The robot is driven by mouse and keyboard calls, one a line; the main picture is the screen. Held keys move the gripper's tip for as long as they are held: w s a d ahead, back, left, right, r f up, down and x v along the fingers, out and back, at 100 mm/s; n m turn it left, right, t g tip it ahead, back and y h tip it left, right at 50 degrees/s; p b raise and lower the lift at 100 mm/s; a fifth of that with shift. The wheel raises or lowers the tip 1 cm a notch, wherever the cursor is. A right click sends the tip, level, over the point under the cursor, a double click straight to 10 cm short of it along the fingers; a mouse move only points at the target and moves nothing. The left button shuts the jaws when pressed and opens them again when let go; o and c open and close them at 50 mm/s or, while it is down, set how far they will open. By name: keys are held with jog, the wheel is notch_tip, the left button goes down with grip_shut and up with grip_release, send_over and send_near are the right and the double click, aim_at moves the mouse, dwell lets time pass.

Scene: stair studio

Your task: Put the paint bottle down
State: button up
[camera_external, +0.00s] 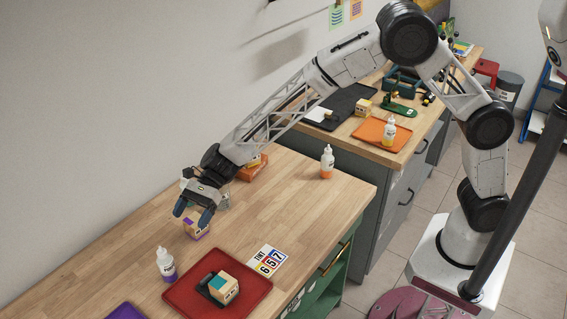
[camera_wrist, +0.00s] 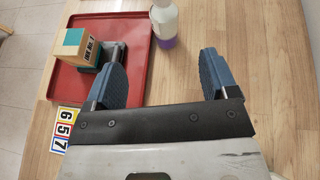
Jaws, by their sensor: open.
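A white paint bottle with purple paint at its base (camera_external: 166,265) stands upright on the wooden table beside the red tray's left corner. It also shows in the wrist view (camera_wrist: 164,22), past the fingertips and in line with the gap between them; its top is cut off by the frame edge. My gripper (camera_external: 193,211) is open, above the table and apart from that bottle. In the wrist view, nothing is between its blue fingers (camera_wrist: 163,55). A second paint bottle, with orange paint (camera_external: 327,163), stands near the table's far right corner.
The red tray (camera_external: 187,297) holds a teal-topped wooden block (camera_external: 225,288) and a dark object. A purple-marked block (camera_external: 197,226) is close under my gripper. A number card (camera_external: 268,262) lies right of the tray. A third bottle (camera_external: 389,133) is on an orange tray behind. The table's middle is clear.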

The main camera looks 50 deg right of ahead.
aim_at(165, 260)
jog(key=shift+w+a+f+m, duration=0.1)
jog(key=shift+a+f+m, duration=0.05)
jog(key=shift+a+f, duration=0.35)
jog(key=shift+w+a+f+m, duration=0.15)
jog(key=shift+a+f, duration=0.1)
jog(key=shift+a, duration=0.35)
jog(key=shift+s, duration=0.1)
jog(key=shift+x, duration=3.4)
jog(key=shift+s+a, duration=0.1)
jog(key=shift+a, duration=0.05)
jog(key=shift+x, duration=2.45)
jog(key=shift+r, duration=0.1)
